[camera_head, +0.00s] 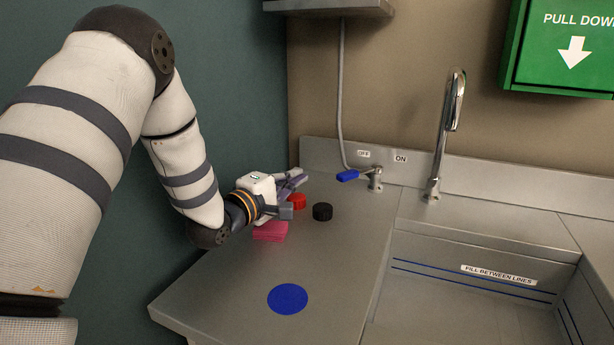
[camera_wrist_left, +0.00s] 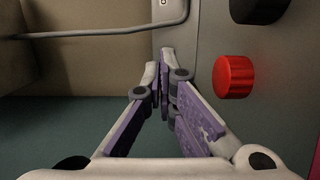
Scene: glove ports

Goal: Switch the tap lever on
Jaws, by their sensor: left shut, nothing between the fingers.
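The tap lever (camera_head: 348,175) has a blue handle and sits on a small metal valve (camera_head: 375,180) at the back of the counter. Its handle points left, toward the side of the "OFF" label (camera_head: 363,153); the "ON" label (camera_head: 401,158) is to the right. My left gripper (camera_head: 300,178) is shut and empty, to the left of the lever and apart from it, above the counter. In the left wrist view its purple-padded fingers (camera_wrist_left: 166,75) come together at the tips. The blue handle does not show in that view. My right gripper is not in view.
A red cap (camera_head: 298,201), also in the left wrist view (camera_wrist_left: 234,77), and a black cap (camera_head: 322,211) stand close to the gripper. A pink block (camera_head: 270,231) and blue disc (camera_head: 287,299) lie on the counter. A faucet (camera_head: 445,135) and sink (camera_head: 470,250) are right.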

